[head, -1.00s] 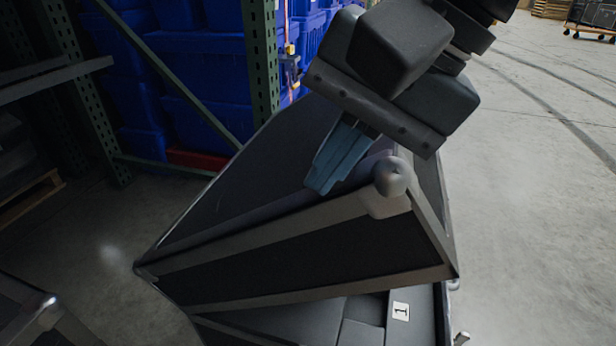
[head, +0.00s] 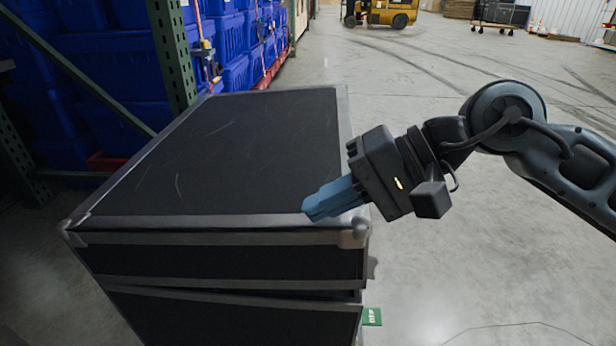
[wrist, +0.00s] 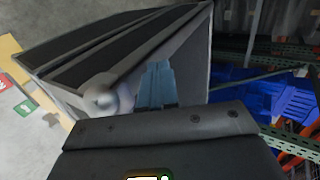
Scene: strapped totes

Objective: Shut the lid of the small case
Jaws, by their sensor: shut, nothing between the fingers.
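The black case with grey metal edges stands in the middle of the head view. Its lid (head: 230,150) lies almost flat over the base (head: 220,318). A narrow dark gap shows between them along the front, wider toward the right. My gripper (head: 312,213) is shut and empty. Its blue fingertips are at the lid's top near the front right corner; whether they touch it I cannot tell. In the wrist view, the fingers (wrist: 155,84) show beside the lid's rounded corner (wrist: 101,95). The case's inside is hidden.
A green rack post (head: 172,55) and stacked blue bins (head: 110,60) stand behind the case on the left. A small green tag (head: 372,316) shows at the case's right side. Open concrete floor lies to the right, with a yellow forklift (head: 380,14) far off.

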